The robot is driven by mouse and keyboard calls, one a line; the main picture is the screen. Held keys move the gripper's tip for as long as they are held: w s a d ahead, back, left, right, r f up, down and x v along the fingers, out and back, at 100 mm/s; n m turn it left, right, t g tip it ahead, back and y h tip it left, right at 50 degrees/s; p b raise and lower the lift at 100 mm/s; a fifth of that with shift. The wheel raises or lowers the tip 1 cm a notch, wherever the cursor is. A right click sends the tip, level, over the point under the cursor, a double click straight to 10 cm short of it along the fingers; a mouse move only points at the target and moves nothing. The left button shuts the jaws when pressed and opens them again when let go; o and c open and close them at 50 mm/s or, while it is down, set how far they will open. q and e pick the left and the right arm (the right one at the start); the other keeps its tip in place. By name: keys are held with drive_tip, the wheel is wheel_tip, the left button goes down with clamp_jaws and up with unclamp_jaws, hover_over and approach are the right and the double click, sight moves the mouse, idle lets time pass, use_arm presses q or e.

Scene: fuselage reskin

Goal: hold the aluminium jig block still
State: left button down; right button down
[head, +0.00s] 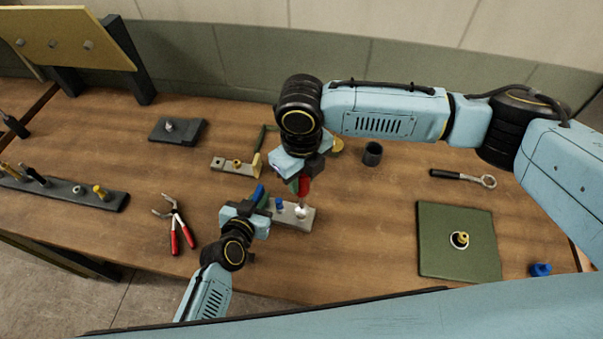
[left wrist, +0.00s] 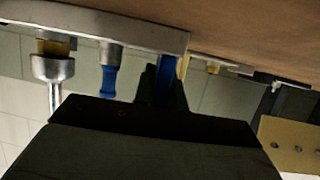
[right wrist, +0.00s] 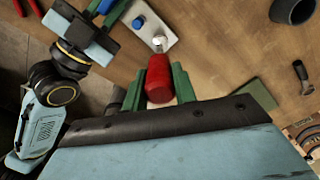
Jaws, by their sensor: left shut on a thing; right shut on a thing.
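The aluminium jig block (head: 310,217) lies on the wooden table and shows along the top of the left wrist view (left wrist: 120,30). It carries a blue pin (right wrist: 138,22) and a brass bushing (left wrist: 55,46). My left gripper (head: 265,199) is shut on a blue part (left wrist: 165,82) at the block's left end. My right gripper (head: 302,185) is shut on the red handle (right wrist: 159,80) of a tool. The tool's silver cup (left wrist: 53,68) is at the bushing and seems to touch it. The tool's middle is hidden in the left wrist view.
Red-handled pliers (head: 175,225) lie left of my left gripper. A grey plate with a brass piece (head: 230,163) is behind it. A dark cup (head: 372,153), a ratchet (head: 463,177) and a green mat (head: 435,255) are to the right. Bare table lies between block and mat.

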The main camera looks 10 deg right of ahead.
drive_tip(key=shift+f, duration=0.6)
drive_tip(key=m, duration=2.4)
drive_tip(key=shift+d, duration=0.1)
drive_tip(key=shift+n, duration=0.4)
